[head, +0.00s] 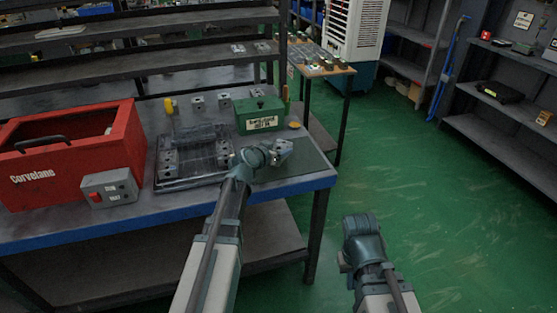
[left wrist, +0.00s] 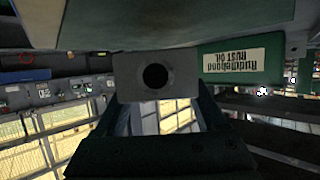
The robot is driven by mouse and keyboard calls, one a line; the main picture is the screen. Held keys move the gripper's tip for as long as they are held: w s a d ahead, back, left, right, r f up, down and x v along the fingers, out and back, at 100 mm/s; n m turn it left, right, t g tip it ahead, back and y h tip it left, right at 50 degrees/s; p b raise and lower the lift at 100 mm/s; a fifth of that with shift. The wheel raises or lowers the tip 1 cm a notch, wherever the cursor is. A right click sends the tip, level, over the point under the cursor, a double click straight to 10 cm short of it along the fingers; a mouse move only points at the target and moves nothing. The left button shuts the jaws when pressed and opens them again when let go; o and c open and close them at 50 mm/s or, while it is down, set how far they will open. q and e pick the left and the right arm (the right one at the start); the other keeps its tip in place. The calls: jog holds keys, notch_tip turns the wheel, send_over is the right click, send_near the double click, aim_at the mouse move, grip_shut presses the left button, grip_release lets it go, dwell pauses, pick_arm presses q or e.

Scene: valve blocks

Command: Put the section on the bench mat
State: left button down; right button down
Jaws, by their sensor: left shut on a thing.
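My left gripper (head: 272,155) is shut on a grey metal section (head: 285,147), above the dark green bench mat (head: 305,167) near the bench's right corner. In the left wrist view the section (left wrist: 182,77) is a block with a round dark hole, held between the two fingers. Whether its underside touches the mat is not clear. My right gripper (head: 360,228) is low at the right, over the floor and away from the bench; its fingers cannot be made out.
A green rust oil box (head: 259,115) stands just behind the mat. A dark tray (head: 188,178) with grey blocks lies left of my left gripper. A red toolbox (head: 75,150) and a grey switch box (head: 110,187) are further left. A yellow round item (head: 294,125) is beside the green box.

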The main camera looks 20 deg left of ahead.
pick_arm(q)
jog(key=shift+f+b, duration=1.2)
jog(key=shift+f, duration=0.4)
jog(key=shift+f, duration=0.2)
grip_release()
jog(key=shift+r, duration=0.1)
jog(key=shift+s+r, duration=0.1)
jog(key=shift+r, duration=0.15)
jog(key=p+v, duration=0.4)
jog(key=v, duration=0.7)
jog(key=shift+s+a+r+p, duration=0.1)
jog(key=shift+s+r+p, duration=0.05)
jog(key=shift+s+p, duration=0.2)
